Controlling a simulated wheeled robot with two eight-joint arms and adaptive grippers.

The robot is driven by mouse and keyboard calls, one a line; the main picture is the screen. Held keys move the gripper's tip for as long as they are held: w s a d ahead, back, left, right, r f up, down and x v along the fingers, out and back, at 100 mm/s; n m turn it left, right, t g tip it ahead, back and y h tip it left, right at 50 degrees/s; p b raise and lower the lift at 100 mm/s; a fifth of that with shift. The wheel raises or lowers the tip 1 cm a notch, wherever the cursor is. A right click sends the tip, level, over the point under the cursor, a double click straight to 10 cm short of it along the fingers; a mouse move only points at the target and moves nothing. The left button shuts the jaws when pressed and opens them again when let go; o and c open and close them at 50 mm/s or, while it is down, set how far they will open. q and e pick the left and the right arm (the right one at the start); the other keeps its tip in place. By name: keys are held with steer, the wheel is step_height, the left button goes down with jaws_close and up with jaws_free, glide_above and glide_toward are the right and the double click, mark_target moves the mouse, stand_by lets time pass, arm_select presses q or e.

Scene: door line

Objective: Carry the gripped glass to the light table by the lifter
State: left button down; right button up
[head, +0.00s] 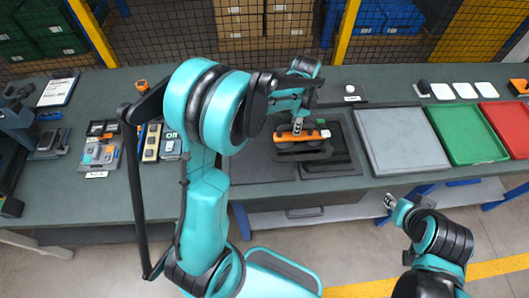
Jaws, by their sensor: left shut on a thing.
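My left gripper (298,127) is shut on the orange and black lifter (315,134), over the dark recessed area at the middle of the bench. A dark flat piece that looks like the glass (296,156) shows under the lifter; its edges blend into the dark surface, and I cannot tell whether it is clear of it. The pale grey framed panel that looks like the light table (402,140) lies just to the right, bare. My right gripper (389,201) is low in front of the bench, away from these things; its jaws are too small to read.
A green tray (466,132) and a red tray (510,123) lie right of the panel. White squares (463,90) lie behind them. Tools and devices (103,150) crowd the bench's left part. A mesh fence with yellow posts (346,30) stands behind.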

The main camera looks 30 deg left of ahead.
arm_select(q)
steer(key=w+d, duration=0.7)
steer(key=d, duration=0.4)
steer(key=shift+w+d, duration=0.25)
steer(key=shift+d, duration=0.1)
steer(key=w+d, duration=0.7)
steer(key=d, duration=0.4)
steer(key=shift+w+d+p, duration=0.25)
steer(key=shift+d+p, duration=0.15)
